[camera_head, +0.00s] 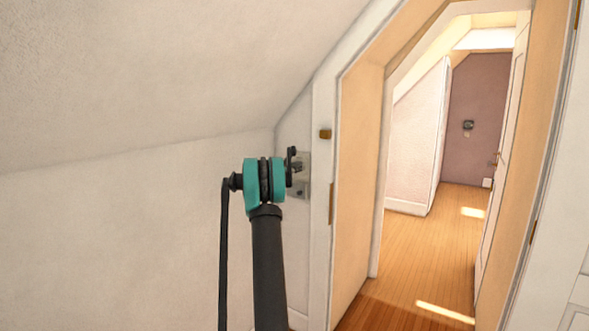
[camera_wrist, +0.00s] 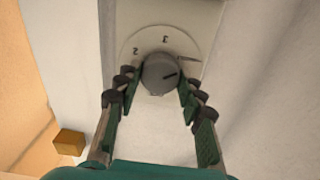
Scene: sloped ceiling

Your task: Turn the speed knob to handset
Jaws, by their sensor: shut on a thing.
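The speed knob (camera_wrist: 158,72) is a round grey knob on a pale round dial (camera_wrist: 133,50) in the wrist view. The figures 2 and 3 show on the dial, upside down, beyond the knob. A dark pointer mark on the knob points to the right and slightly up. No handset label is readable. My gripper (camera_wrist: 159,84) is shut on the knob, one finger on each side. In the head view my gripper (camera_head: 291,163) is small and dark against the grey switch plate (camera_head: 302,187) on the wall, and the knob cannot be made out.
A small brown block (camera_head: 325,134) is on the door frame to the right of the plate; it also shows in the wrist view (camera_wrist: 69,142). The open doorway (camera_head: 420,250) leads to a wood-floored passage. The sloped ceiling (camera_head: 150,70) is above left.

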